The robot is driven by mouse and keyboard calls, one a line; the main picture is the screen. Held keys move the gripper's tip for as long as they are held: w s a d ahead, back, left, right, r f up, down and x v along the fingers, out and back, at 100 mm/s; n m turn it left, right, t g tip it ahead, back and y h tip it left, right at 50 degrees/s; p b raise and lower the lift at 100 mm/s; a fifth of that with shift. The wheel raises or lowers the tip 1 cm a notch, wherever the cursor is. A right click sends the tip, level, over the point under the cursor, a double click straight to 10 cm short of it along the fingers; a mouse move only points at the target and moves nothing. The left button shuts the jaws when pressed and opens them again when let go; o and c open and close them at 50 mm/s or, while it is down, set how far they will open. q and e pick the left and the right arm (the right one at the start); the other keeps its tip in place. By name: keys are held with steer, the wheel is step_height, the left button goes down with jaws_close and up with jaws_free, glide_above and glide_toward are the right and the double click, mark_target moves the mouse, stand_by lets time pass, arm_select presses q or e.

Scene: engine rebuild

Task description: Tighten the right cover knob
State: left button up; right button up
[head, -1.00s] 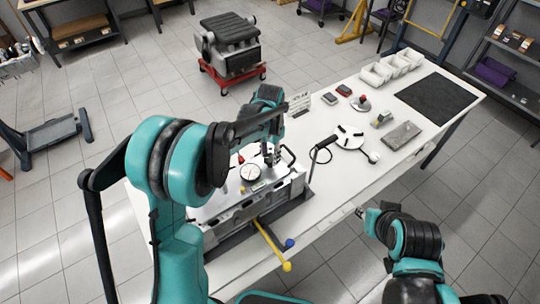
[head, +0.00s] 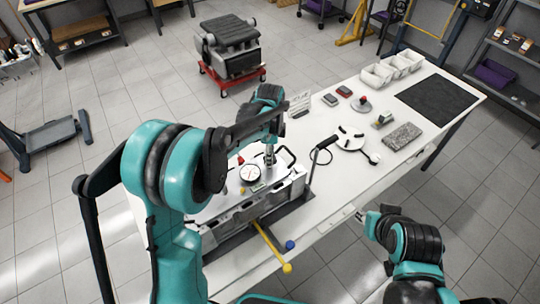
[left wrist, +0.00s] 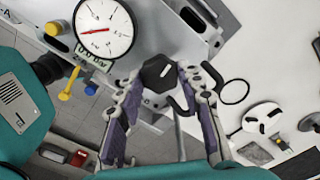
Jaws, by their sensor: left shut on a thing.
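A black faceted knob (left wrist: 158,73) stands on the grey engine cover (left wrist: 172,28) in the left wrist view. My left gripper (left wrist: 161,78) has its two fingers on either side of the knob and is shut on it. In the head view my left gripper (head: 270,160) points down onto the right part of the engine (head: 262,207), and its fingers hide the knob there. My right gripper (head: 361,214) is near the table's front edge, away from the engine. Its fingers are too small to tell open from shut.
A round dial gauge (head: 250,173) stands on the cover left of my left gripper; it is large in the left wrist view (left wrist: 104,28). A yellow-handled bar (head: 272,247) sticks out in front. A white disc (head: 350,138) and white bins (head: 391,68) are on the table (head: 335,182).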

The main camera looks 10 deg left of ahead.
arm_select(q)
steer(key=shift+m, duration=0.5)
steer(key=o, duration=1.2)
steer(key=shift+c, duration=0.2)
steer(key=shift+r, duration=0.15)
step_height(320, 180, up, 12)
